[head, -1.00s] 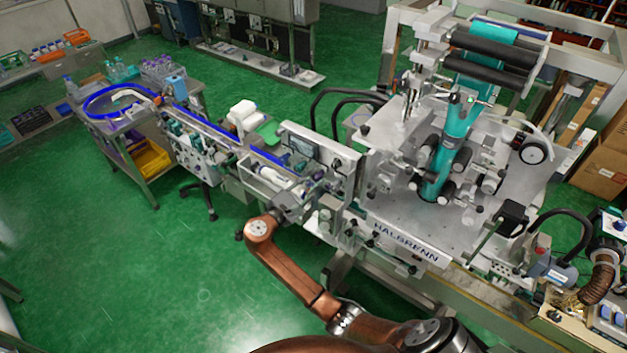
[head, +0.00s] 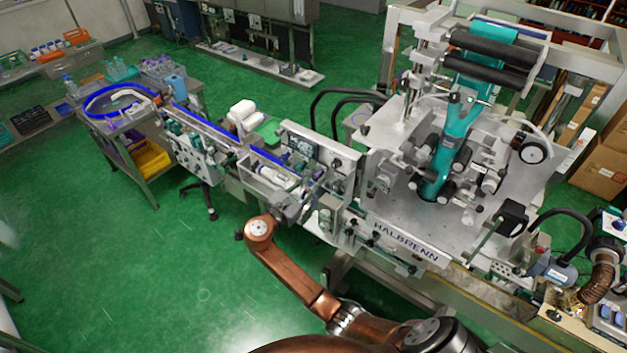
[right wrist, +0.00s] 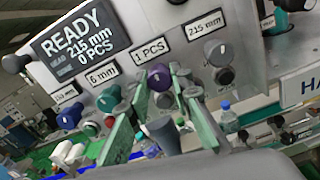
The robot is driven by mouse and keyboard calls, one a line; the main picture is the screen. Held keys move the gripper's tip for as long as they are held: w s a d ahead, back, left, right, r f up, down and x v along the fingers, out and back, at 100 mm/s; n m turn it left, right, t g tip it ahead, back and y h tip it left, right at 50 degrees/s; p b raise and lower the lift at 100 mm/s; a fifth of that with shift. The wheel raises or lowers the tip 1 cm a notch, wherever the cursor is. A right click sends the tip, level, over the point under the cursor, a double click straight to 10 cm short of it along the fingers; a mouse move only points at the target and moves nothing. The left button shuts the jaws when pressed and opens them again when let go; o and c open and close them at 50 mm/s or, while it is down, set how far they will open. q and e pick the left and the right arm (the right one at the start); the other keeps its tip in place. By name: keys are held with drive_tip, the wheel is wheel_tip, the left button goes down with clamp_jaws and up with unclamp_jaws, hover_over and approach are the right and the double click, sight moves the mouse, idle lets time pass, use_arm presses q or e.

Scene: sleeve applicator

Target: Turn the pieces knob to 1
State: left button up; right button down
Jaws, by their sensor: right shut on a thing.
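The control panel (right wrist: 140,50) fills the upper part of the right wrist view. Its dark display (right wrist: 75,45) reads READY, 215 mm and 0 PCS. The pieces knob (right wrist: 159,79) is purple and sits under a label (right wrist: 153,51) reading 1 PCS. My right gripper (right wrist: 163,88) has its green-padded fingers on either side of this knob and is shut on it. In the head view my right gripper (head: 303,194) is at the panel, small and partly hidden by its own wrist. My left gripper is not in view.
Other knobs flank it closely: a teal one (right wrist: 108,99) under 6 mm and a grey one (right wrist: 216,52) under 215 mm. Small bottles (right wrist: 226,112) stand below. The conveyor (head: 220,140) runs left from the panel; open green floor (head: 130,270) lies in front.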

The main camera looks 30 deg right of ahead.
drive_tip(key=c, duration=1.7)
unclamp_jaws()
drive_tip(key=v, duration=1.2)
